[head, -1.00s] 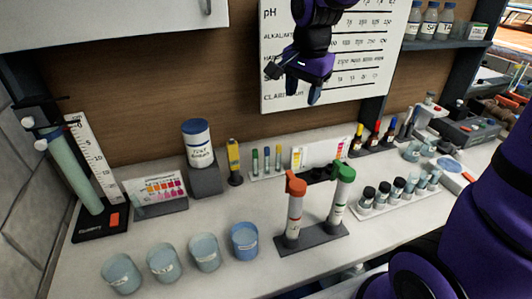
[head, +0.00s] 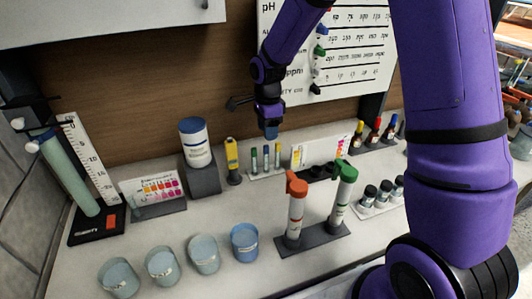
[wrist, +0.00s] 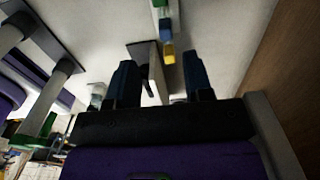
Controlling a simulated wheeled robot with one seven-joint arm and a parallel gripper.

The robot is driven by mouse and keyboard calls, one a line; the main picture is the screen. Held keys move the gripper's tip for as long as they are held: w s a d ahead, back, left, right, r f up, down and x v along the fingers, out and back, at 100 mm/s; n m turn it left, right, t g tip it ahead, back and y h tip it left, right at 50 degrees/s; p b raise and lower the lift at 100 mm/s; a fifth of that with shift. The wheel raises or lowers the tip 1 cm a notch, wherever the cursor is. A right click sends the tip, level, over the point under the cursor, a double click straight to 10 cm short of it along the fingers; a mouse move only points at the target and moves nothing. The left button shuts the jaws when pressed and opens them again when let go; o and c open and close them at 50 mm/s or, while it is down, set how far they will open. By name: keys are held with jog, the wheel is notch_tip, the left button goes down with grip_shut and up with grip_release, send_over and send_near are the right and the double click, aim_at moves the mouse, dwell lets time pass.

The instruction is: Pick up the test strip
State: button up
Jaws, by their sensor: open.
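I cannot single out the test strip for certain. A white bottle with a blue lid (head: 196,142) and a hard-to-read label stands on a dark block. A colour chart card (head: 155,188) leans on a dark stand left of it. A small pale piece (head: 140,212) lies at that stand's lower left; I cannot tell what it is. My gripper (head: 271,132) points down above a small rack of colour-topped tubes (head: 265,160), at the back of the counter. In the wrist view my gripper (wrist: 161,78) is open, with nothing seen held between its fingers.
Several blue-grey cups (head: 204,253) stand along the front. Tall tubes with an orange cap (head: 296,186) and a green cap (head: 346,170) stand in a dark holder. A yellow bottle (head: 232,158) is left of the rack. The wall chart (head: 350,45) is close behind my arm.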

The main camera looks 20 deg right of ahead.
aim_at(268, 146)
jog(key=shift+w+d+f, duration=0.1)
jog(key=shift+w+f, duration=0.1)
jog(key=shift+f, duration=1.55)
jog(key=shift+w+f, duration=0.2)
jog(key=shift+f, duration=1.5)
grip_shut()
